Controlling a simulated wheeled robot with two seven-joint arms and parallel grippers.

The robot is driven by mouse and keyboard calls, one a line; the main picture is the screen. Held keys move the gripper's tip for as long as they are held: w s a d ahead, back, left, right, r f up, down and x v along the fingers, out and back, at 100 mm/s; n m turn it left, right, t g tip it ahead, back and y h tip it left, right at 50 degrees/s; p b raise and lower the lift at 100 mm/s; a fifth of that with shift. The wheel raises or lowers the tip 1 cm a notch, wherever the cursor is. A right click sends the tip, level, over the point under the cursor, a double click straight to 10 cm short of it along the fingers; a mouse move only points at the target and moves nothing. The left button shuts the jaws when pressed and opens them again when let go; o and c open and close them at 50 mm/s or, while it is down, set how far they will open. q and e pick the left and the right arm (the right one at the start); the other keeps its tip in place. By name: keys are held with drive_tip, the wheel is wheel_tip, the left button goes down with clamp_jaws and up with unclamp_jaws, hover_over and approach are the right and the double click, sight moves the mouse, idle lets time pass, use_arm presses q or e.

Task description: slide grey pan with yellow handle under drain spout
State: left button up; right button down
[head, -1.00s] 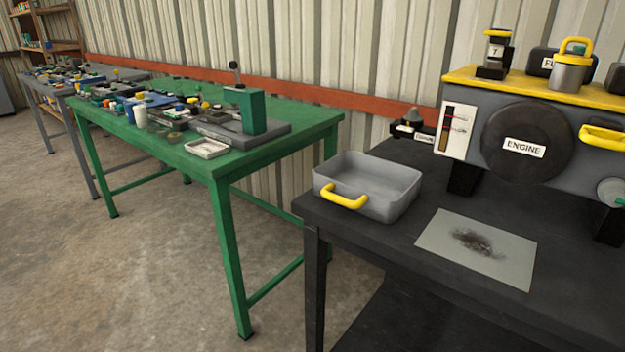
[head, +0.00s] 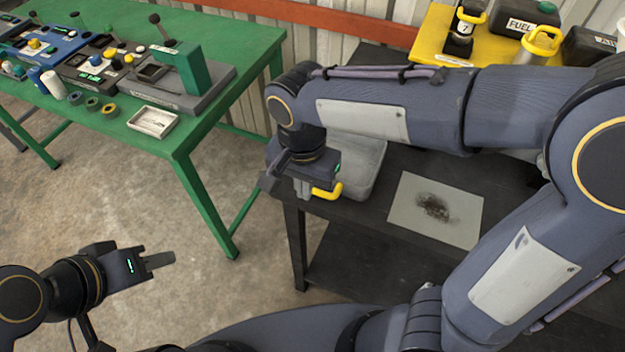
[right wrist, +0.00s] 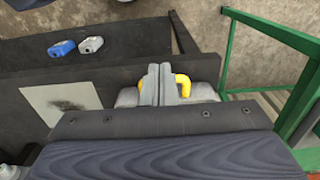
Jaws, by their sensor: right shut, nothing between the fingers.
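The grey pan (head: 364,164) sits at the left end of the black bench, partly hidden by my right arm. Its yellow handle (head: 328,191) faces the bench's front edge. My right gripper (head: 290,188) is at the handle, shut with nothing held. In the right wrist view its closed fingers (right wrist: 156,85) overlap the pan (right wrist: 203,92), with the yellow handle (right wrist: 183,86) just right of them; contact cannot be told. My left gripper (head: 160,260) is over the floor, away from the pan; its opening is unclear. The drain spout is not visible; my right arm covers the engine's front.
A stained grey sheet (head: 410,214) lies on the black bench (head: 510,178) right of the pan. A green table (head: 205,135) with several items stands to the left, across a floor gap.

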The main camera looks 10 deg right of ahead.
drive_tip(key=w+d+f, duration=0.2)
drive_tip(key=w+f, duration=0.1)
drive_tip(key=f, duration=0.5)
drive_tip(key=shift+w+d+f+p, duration=0.15)
drive_tip(key=shift+f+p, duration=0.05)
drive_tip(key=shift+p, duration=0.15)
drive_tip(key=w+d, duration=0.3)
drive_tip(key=w, duration=0.1)
drive_tip(key=w+d+p, duration=0.1)
drive_tip(key=w+d, duration=0.2)
drive_tip(key=w, duration=0.2)
drive_tip(key=w+d, duration=0.3)
drive_tip(key=w, duration=0.1)
drive_tip(key=shift+w+d, duration=0.15)
drive_tip(key=shift+w, duration=0.15)
